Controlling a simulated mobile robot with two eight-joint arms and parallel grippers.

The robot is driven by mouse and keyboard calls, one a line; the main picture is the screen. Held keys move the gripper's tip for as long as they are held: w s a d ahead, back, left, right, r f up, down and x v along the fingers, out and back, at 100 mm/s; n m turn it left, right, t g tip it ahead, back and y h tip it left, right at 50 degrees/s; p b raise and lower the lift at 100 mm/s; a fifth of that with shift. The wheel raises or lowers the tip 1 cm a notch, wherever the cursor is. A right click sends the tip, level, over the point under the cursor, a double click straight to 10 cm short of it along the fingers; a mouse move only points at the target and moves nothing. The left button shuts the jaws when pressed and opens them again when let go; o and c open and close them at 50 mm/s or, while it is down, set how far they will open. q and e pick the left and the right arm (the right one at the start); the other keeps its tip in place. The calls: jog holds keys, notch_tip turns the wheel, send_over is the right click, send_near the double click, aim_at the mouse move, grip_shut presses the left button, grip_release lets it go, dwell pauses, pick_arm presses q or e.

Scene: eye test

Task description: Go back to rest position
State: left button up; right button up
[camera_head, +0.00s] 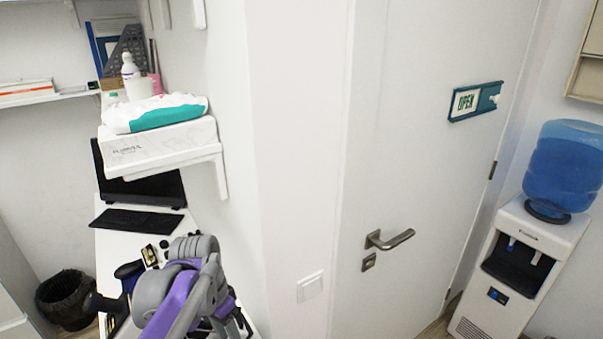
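A grey and purple part of one of my arms (185,293) rises from the bottom edge, left of centre, in front of the white desk (112,240). I cannot tell which arm it is. No gripper fingertips can be made out on it, and neither gripper is clearly in view. The task names no other object.
A black keyboard (137,221) and dark monitor (150,188) stand on the desk. A bracketed wall shelf (190,155) holds a box and a white-and-teal pack. A black bin (66,299) stands lower left. A closed white door (410,160) and water dispenser (515,270) are right.

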pick_arm(q)
jog(key=s+a+f+n+t+y, duration=0.1)
jog(key=s+f+n+t, duration=0.5)
jog(key=s, duration=0.7)
jog(key=shift+s+a+f+n+y, duration=0.15)
jog(key=shift+a+f+n+y, duration=0.15)
jog(key=shift+a+f, duration=0.45)
jog(key=shift+a, duration=0.1)
